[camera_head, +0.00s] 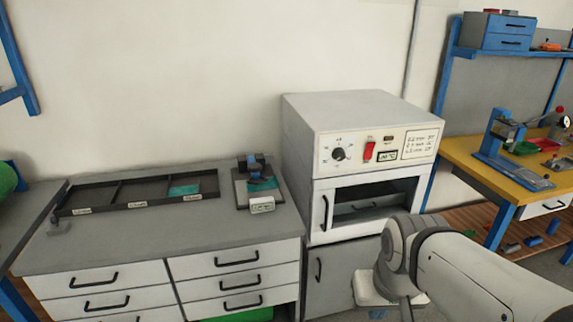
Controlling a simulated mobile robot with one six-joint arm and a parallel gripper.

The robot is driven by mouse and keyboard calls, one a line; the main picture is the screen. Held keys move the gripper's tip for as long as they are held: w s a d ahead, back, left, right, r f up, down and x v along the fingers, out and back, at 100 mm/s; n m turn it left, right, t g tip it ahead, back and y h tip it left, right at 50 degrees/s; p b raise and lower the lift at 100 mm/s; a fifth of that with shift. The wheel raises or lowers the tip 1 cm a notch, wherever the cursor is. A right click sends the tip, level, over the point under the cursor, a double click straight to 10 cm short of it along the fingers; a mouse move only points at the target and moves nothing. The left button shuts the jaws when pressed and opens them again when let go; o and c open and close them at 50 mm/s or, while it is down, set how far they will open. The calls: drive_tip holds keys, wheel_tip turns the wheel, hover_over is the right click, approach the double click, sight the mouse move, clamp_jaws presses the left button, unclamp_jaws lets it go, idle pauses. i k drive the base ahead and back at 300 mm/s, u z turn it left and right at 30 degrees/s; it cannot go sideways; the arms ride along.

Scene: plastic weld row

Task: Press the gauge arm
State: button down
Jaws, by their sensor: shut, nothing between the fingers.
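A small gauge (241,190) with a dark base stands on the grey counter, left of the oven. Its blue and dark upper part, which looks like the gauge arm (254,165), sits over the base. A teal piece (263,184) shows below it. A white label with small green marks (262,205) is at the front. Whether the arm is raised or pressed is too small to tell. My white arm enters from the lower right, in front of the oven and well apart from the gauge. I do not see my gripper's fingers.
A dark divided tray (108,209) lies left of the gauge, with a teal sheet (184,190) in its right compartment. The white oven (345,135) stands right of the gauge. A yellow bench (478,157) with a blue press is at the far right. Counter in front is clear.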

sight(253, 167)
drive_tip(key=z, duration=0.15)
drive_tip(key=i, duration=1.5)
drive_tip(key=u, duration=0.7)
